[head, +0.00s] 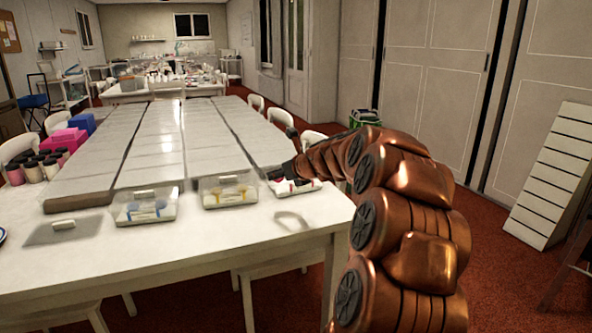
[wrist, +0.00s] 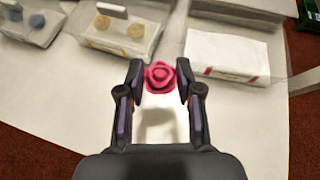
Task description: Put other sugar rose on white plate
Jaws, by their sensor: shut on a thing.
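A red sugar rose (wrist: 160,76) is held between the two fingertips of my gripper (wrist: 160,84) in the wrist view. The rose is above the white table, with a shadow below it. In the head view my gripper (head: 280,175) is at the end of the copper arm, near the table's right side; the rose cannot be made out clearly there. I cannot make out a white plate in either view. Part of a dark-blue-rimmed round thing (head: 2,235) shows at the left edge of the head view.
Clear boxes with blue pieces (head: 145,208) and yellow pieces (head: 228,192) stand along the white table (head: 200,262). Long grey slabs (head: 155,140) fill the table's back. Its front is mostly clear, with a lid (head: 85,230).

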